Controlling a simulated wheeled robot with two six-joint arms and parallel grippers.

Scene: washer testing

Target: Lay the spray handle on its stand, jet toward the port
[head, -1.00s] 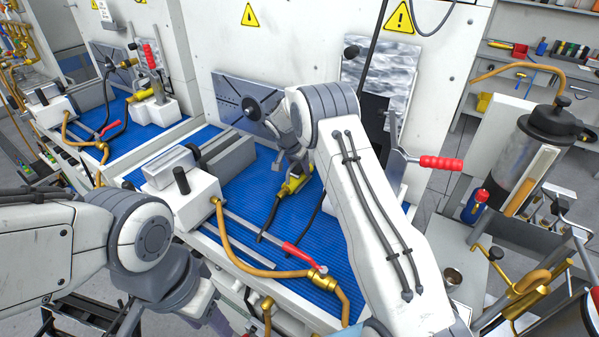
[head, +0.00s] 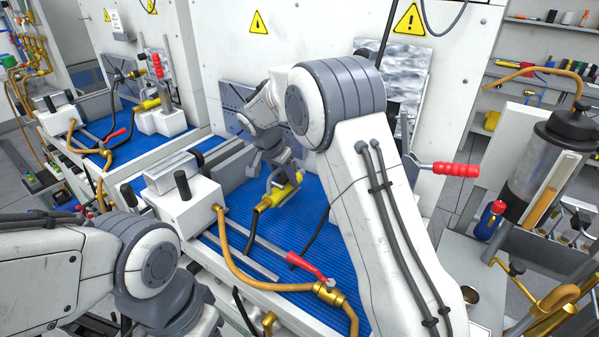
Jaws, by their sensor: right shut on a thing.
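My right gripper (head: 279,184) is shut on the yellow spray handle (head: 284,191), over the blue ribbed mat (head: 290,225). A black hose (head: 253,228) hangs from the handle's lower end. The gripper partly covers the handle, and I cannot tell which way its jet points. A grey plate (head: 232,95) on the white wall lies behind the gripper; the port itself is not clear. The stand at this bay is mostly hidden behind my right arm; a toggle clamp with a red grip (head: 455,169) sticks out there. My left arm is at lower left, its gripper out of frame.
A white block with a black knob (head: 183,186) stands left of the mat. A brass hose (head: 240,268) and red-levered valve (head: 312,267) cross the front edge. The bay at left has another yellow handle (head: 147,105) on a white stand. A clear canister (head: 545,160) stands at right.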

